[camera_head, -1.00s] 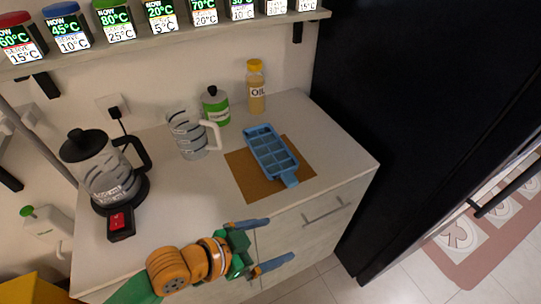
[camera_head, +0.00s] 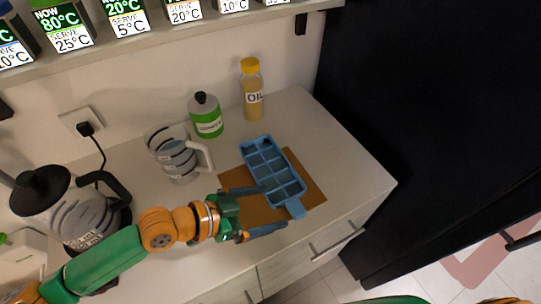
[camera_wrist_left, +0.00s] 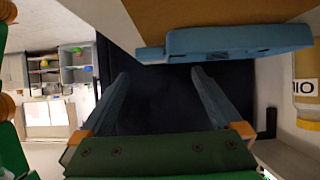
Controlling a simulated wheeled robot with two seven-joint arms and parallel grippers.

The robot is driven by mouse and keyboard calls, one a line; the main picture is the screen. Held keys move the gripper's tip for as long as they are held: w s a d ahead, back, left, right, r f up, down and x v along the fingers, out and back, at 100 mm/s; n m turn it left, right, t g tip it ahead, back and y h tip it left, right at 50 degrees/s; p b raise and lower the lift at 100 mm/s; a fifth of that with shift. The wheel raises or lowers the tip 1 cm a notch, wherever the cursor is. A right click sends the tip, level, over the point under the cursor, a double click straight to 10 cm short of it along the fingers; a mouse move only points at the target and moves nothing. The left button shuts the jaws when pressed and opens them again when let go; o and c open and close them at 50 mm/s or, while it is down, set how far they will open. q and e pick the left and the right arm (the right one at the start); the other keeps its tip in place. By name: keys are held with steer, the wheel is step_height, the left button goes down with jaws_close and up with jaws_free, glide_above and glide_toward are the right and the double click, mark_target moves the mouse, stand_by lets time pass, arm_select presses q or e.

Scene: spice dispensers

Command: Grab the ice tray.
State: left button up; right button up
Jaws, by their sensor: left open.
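The blue ice tray (camera_head: 272,169) lies on a brown mat (camera_head: 236,179) on the counter, its tab-like handle towards the front right. My left gripper (camera_head: 276,207) is open and empty, with its fingers pointing right. Its upper fingertip appears at the tray's left edge, and its lower fingertip is just left of and below the handle. In the left wrist view the tray (camera_wrist_left: 230,42) shows edge-on at the top, outside the open fingers (camera_wrist_left: 160,75). No gap between the fingers and the tray can be judged exactly. My right gripper is out of view.
A clear measuring jug (camera_head: 178,158), a green-labelled bottle (camera_head: 207,117) and an oil bottle (camera_head: 252,92) stand behind and left of the tray. A kettle (camera_head: 70,210) stands at the left. A black fridge (camera_head: 420,110) is on the right. The counter right of the mat is clear.

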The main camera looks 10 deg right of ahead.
mark_target(293, 207)
arm_select(q)
steer(key=shift+p+x, duration=0.35)
steer(key=shift+x, duration=0.55)
steer(key=d, duration=0.1)
steer(key=d+p, duration=0.1)
steer(key=d+f, duration=0.1)
steer(key=shift+s, duration=0.35)
steer(key=shift+f+x, duration=0.2)
steer(key=shift+x, duration=0.9)
steer(key=shift+w+a+f, duration=0.1)
steer(key=shift+w, duration=0.15)
steer(key=shift+a, duration=0.1)
steer(key=c, duration=1)
jaws_close()
